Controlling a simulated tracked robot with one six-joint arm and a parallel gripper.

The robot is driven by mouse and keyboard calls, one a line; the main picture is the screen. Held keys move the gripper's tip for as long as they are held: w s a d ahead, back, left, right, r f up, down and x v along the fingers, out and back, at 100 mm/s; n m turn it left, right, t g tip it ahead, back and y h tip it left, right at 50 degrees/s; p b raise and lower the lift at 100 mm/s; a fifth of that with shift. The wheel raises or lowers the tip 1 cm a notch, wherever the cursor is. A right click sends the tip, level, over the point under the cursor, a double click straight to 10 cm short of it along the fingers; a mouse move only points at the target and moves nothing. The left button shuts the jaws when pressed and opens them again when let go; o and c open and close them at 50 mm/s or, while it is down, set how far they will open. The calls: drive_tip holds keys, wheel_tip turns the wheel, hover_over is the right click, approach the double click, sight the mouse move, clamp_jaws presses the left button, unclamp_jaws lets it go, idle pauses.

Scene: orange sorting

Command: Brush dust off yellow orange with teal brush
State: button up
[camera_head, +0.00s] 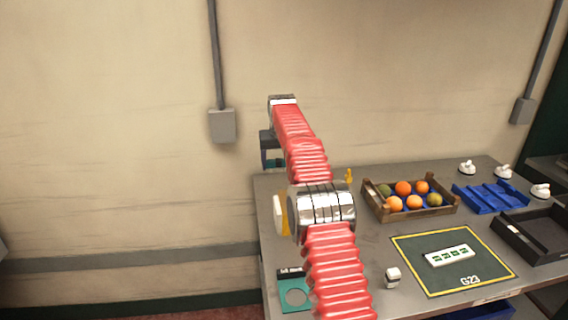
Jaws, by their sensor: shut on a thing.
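My gripper (268,142) is at the far end of my raised red arm, above the table's back left corner and partly hidden by the arm. A wooden crate (412,216) to the right holds several fruits. Orange ones (403,188) and paler orange ones (414,202) lie among dull greenish ones. I cannot tell which is the yellow orange, or whether it is hidden behind my arm. The gripper is well apart from the crate.
A teal pad (294,299) with a round mark lies at the front left of the table. A small white block (392,282) stands near a yellow-edged dark mat (425,275) bearing a white strip (450,256). A blue rack (490,198) and black tray (535,248) lie at right.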

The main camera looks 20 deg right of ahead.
drive_tip(key=s+a+r, duration=0.1)
drive_tip(key=s+a, duration=0.7)
drive_tip(key=s, duration=0.2)
drive_tip(key=s+a+r+m, duration=0.1)
drive_tip(key=s+a+r, duration=0.1)
drive_tip(key=s+a, duration=0.6)
drive_tip(key=shift+s+r, duration=0.25)
drive_tip(key=shift+s, duration=1)
drive_tip(key=shift+s, duration=0.1)
